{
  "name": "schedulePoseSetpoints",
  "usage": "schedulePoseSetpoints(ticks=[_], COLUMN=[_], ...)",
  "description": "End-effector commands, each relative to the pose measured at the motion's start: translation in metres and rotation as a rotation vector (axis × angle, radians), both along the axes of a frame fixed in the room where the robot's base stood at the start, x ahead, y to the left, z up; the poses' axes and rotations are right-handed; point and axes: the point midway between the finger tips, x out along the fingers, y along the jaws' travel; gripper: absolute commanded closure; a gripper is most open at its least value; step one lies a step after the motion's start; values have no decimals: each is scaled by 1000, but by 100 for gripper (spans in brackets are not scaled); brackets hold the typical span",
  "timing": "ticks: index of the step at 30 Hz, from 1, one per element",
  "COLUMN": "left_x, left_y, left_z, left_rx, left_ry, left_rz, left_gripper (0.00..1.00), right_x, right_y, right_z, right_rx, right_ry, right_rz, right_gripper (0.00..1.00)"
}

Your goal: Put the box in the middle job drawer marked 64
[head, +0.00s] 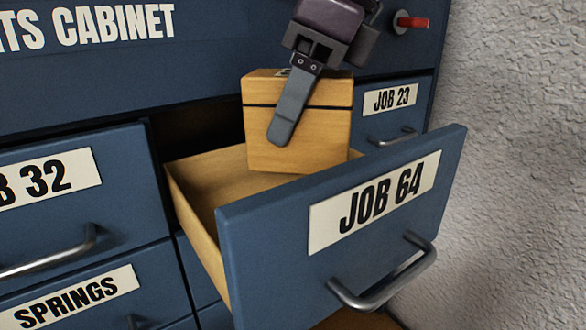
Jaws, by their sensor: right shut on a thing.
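The wooden box (315,140) is light brown with a dark seam below its lid. My right gripper (290,120) comes from above and is shut on the box, one finger flat on its near face. The drawer marked JOB 64 (280,235) is pulled open, with a blue front and a light wooden inside. The box is over the drawer's opening, upright or nearly so. Its lower edge shows near the drawer's inside, and I cannot tell whether it touches the drawer floor. My left gripper is not in view.
The blue cabinet (60,85) stands behind. Shut drawers marked B 32 (120,215), SPRINGS (140,265) and JOB 23 (425,85) surround the open one. A red-handled knob (413,22) is at the upper right. A rough grey wall (520,200) is close on the right.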

Motion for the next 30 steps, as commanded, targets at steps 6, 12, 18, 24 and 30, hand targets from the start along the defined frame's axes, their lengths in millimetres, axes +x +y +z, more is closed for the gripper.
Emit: schedulePoseSetpoints(ticks=[6, 12, 18, 24, 30], left_x=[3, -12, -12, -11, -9], left_y=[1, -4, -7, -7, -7], left_z=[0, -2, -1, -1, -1], left_rx=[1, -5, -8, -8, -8], left_ry=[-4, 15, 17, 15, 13], left_rz=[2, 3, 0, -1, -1], left_gripper=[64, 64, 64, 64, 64], right_x=[0, 0, 0, 0, 0], right_y=[0, 0, 0, 0, 0], right_z=[-36, -50, -75, -78, -80], right_rx=[1, 1, 0, 2, 0], right_ry=[4, 2, 3, -1, -1], right_rz=[3, 0, 1, -3, -1], right_gripper=[78, 78, 78, 78, 45])
